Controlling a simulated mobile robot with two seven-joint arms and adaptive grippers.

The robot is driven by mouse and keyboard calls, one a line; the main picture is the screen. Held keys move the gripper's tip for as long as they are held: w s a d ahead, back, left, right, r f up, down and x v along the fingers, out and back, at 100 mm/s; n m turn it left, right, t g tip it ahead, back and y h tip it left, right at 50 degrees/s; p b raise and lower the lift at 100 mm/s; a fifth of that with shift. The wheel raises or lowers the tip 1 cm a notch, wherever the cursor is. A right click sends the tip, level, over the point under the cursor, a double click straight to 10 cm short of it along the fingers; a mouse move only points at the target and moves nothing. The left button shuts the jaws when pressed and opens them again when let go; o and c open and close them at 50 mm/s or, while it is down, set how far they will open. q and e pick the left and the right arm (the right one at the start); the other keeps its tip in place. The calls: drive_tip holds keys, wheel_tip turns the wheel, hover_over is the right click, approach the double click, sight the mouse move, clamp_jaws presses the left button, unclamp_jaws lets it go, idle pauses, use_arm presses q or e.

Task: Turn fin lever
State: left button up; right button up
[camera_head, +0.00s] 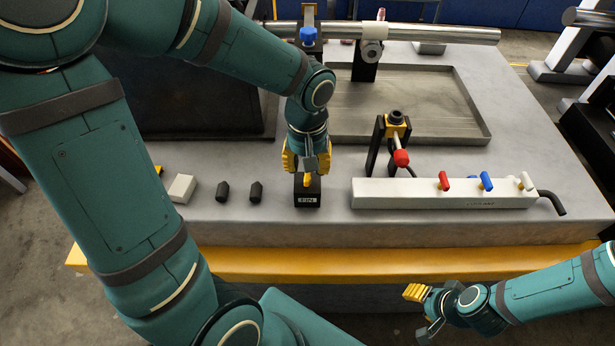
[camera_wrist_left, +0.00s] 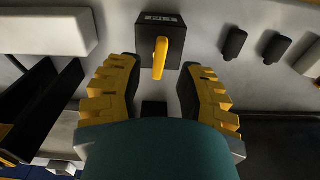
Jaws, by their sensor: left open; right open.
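The fin lever (camera_wrist_left: 160,58) is a short yellow handle on a small black block (camera_head: 307,200) with white lettering. The lever also shows in the head view (camera_head: 307,181). My left gripper (camera_head: 307,165) points down just behind the block and is open. In the left wrist view its yellow ribbed fingers (camera_wrist_left: 158,70) stand apart, one on each side of the lever's free end, with a gap on both sides. Whether they are level with the lever in height is hard to tell. My right gripper (camera_head: 422,312) is open and empty off the bench's front edge.
A white manifold (camera_head: 420,194) with red, blue and white levers lies right of the block. A stand with a red knob (camera_head: 402,158) rises behind it. Two black pegs (camera_head: 222,191) and a white block (camera_head: 182,188) are to the left. A shallow tray (camera_head: 478,120) is behind.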

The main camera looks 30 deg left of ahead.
sight(307, 178)
use_arm(q)
wheel_tip(307, 178, down, 3)
drive_tip(key=shift+f+b, duration=0.2)
drive_tip(key=shift+b, duration=0.85)
drive_tip(key=shift+w+r, duration=0.1)
drive_tip(key=shift+r, duration=0.1)
drive_tip(key=shift+o, duration=0.3)
drive_tip(key=shift+f, duration=0.1)
clamp_jaws()
